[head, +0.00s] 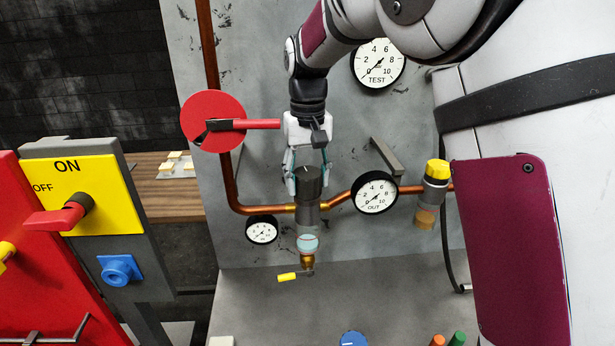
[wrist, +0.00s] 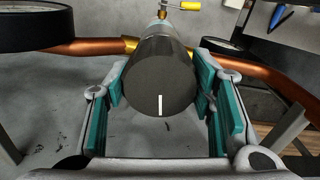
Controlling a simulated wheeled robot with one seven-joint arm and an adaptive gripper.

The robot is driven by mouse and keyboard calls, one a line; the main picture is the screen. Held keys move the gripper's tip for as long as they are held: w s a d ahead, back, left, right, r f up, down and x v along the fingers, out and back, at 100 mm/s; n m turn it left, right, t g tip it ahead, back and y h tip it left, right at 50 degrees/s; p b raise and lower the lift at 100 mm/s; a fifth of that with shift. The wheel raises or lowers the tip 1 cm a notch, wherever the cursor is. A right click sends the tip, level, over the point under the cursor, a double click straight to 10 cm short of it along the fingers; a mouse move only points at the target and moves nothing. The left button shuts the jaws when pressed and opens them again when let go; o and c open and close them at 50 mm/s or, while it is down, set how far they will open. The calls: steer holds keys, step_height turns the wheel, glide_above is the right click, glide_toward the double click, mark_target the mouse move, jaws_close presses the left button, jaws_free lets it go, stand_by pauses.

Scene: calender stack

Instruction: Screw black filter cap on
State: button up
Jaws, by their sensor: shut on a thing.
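The black filter cap (head: 309,182) sits at the top of the grey filter housing (head: 307,215) on the copper pipe, upright and in line with it. I cannot tell how far it is threaded on. My gripper (head: 308,172) comes from above and is shut on the cap, with a finger on either side. In the wrist view the cap (wrist: 158,85) shows its dark round face with a white line near its lower edge, between the teal pads of my gripper (wrist: 160,88). A pale clear bowl (head: 307,243) hangs under the housing.
The OUT gauge (head: 376,193) is close on the right and the IN gauge (head: 262,230) close on the left. A red wheel (head: 212,121) with a red handle is at upper left. A yellow-capped fitting (head: 437,171) stands farther right. A yellow-handled valve (head: 288,277) is below.

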steer(key=shift+r, duration=0.1)
steer(key=shift+m+p, duration=0.35)
steer(key=shift+m, duration=0.75)
steer(key=shift+m+p, duration=0.35)
steer(key=shift+m, duration=0.75)
steer(key=o, duration=1.3)
steer(key=shift+c, duration=0.2)
